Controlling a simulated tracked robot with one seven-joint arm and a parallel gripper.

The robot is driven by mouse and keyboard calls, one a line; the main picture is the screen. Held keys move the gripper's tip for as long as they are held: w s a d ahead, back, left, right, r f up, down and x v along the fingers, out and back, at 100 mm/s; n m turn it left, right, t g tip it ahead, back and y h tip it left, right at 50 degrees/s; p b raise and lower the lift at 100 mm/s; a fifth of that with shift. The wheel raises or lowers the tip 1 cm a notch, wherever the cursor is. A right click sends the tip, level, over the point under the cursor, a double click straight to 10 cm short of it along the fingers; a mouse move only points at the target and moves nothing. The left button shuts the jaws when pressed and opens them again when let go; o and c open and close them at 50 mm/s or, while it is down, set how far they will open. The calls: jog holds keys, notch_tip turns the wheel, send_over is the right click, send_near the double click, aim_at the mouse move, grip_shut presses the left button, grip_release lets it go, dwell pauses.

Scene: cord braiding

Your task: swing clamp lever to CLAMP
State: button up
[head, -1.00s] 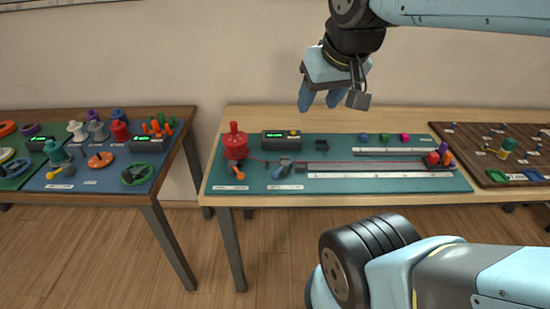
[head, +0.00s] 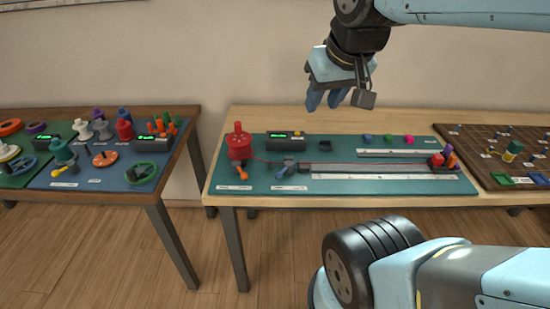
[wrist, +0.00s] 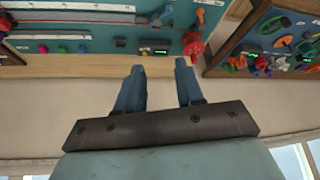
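The clamp (head: 286,170), a small grey-blue piece with a lever, sits on the teal board (head: 345,185) right of the red spool (head: 240,146). Its lever's exact setting is too small to read. The clamp also shows near the top of the wrist view (wrist: 160,17). My gripper (head: 326,101) is open and empty, with its fingers apart and pointing down. It is well above and behind the board, apart from the clamp. In the wrist view, nothing is between the fingertips (wrist: 160,66).
An orange-handled crank (head: 242,173) stands by the spool. A black display box (head: 285,141) is behind the clamp. White rulers (head: 380,177) and a block with purple and red pegs (head: 443,160) lie to the right. Another crowded table (head: 100,160) stands left across a gap.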

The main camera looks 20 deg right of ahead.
jog(key=w, duration=0.2)
jog(key=w+a+f+n+g, duration=0.1)
jog(key=w, duration=0.1)
jog(key=w+n+g, duration=0.1)
jog(key=w, duration=0.2)
jog(key=shift+a+f, duration=0.25)
jog(key=shift+f, duration=0.15)
grip_shut()
jog(key=w+a+f+n+g+h, duration=0.1)
jog(key=w+a+f+n+g, duration=0.25)
jog(key=w+f, duration=0.5)
jog(key=w+a+f+n+g+h, duration=0.1)
jog(key=w+a+f+n+g, duration=0.15)
jog(key=w+a+f, duration=0.45)
jog(key=x, duration=0.4)
jog(key=w+d+x, duration=0.1)
jog(key=x, duration=0.3)
jog(key=d+x, duration=0.1)
jog(key=x, duration=0.4)
jog(key=shift+w, duration=0.3)
jog(key=shift+s+d, duration=0.7)
jog(key=shift+s, duration=0.3)
jog(key=shift+s+d+f, duration=0.15)
jog(key=shift+s+d, duration=0.3)
jog(key=shift+s, duration=0.05)
